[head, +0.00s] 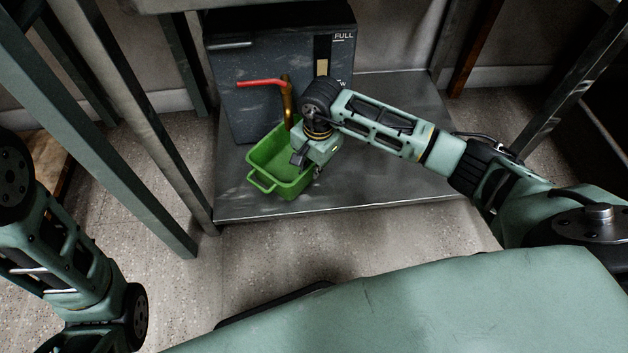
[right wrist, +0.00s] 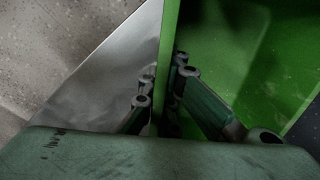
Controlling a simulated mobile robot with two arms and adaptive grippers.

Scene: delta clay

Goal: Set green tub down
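The green tub (head: 262,176) is an open rectangular bin with a loop handle at its front. In the head view it is at the low metal shelf, in front of a dark tank and below its brass tap. It looks level and empty; I cannot tell whether its base touches the shelf. My right gripper (head: 309,165) is at the tub's right side. In the right wrist view the tub's wall (right wrist: 168,45) runs between the fingers (right wrist: 161,92), which look closed on it. My left arm shows at the left; its gripper is out of view.
The dark tank (head: 235,100) carries a brass tap (head: 288,98) with a red lever (head: 262,84), close to my right wrist. The metal shelf (head: 390,175) is bare to the right of the tub. A green-grey post (head: 130,150) stands left of the shelf.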

